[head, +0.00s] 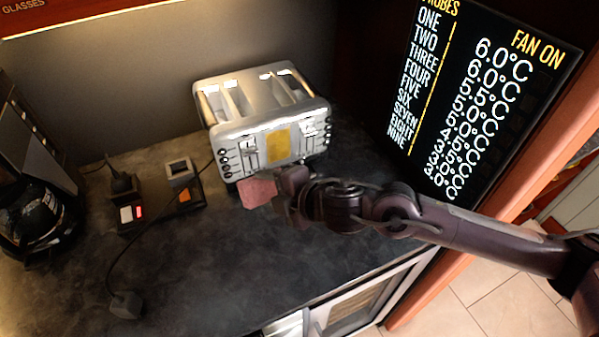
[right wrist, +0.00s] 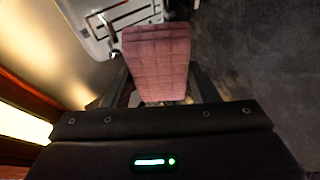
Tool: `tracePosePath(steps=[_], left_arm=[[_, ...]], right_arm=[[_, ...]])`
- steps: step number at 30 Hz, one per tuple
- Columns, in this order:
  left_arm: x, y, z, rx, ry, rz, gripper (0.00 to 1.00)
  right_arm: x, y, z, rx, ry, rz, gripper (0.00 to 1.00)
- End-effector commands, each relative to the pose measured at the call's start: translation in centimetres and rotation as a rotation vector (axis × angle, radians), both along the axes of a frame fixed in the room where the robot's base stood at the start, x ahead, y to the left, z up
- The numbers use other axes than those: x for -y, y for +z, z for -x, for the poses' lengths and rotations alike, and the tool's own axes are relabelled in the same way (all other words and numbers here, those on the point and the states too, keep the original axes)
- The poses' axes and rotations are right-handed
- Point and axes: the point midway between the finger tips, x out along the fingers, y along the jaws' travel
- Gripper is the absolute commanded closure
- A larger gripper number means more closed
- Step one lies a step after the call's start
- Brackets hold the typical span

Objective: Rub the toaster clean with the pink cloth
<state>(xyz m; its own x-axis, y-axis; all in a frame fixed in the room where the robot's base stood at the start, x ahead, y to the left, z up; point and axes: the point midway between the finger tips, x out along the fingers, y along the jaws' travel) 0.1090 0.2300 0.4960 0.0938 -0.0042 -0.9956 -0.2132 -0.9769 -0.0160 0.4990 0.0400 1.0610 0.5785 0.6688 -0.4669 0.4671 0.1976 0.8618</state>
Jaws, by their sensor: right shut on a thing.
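The silver toaster (head: 262,118) stands on the dark counter against the back wall, with a yellow patch on its front face. Part of it shows at the upper left of the right wrist view (right wrist: 88,28). My right gripper (head: 280,186) is shut on the pink cloth (head: 257,192), just in front of the lower front of the toaster. In the right wrist view the cloth (right wrist: 158,62) sticks out from between the fingers as a folded block. I cannot tell whether the cloth touches the toaster. My left gripper is not in view.
Left of the toaster are a small black device (head: 130,212) with a red light and a dark box with a grey top (head: 181,178). A cable runs to a plug (head: 126,304) at the front. A black coffee pot (head: 35,215) stands far left. A display screen (head: 480,85) is at right.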

Motion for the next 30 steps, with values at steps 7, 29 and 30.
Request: tracePosePath(steps=[7, 29, 30], left_arm=[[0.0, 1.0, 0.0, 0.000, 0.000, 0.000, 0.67], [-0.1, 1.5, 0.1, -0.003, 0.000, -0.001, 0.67], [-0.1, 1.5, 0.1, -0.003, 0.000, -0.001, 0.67]], right_arm=[[1.2, -0.2, -3.3, 0.266, 0.151, -0.149, 0.75], [6.2, -2.1, -5.7, 0.494, -0.018, -0.204, 0.75], [6.2, -2.1, -5.7, 0.494, -0.018, -0.204, 0.75]])
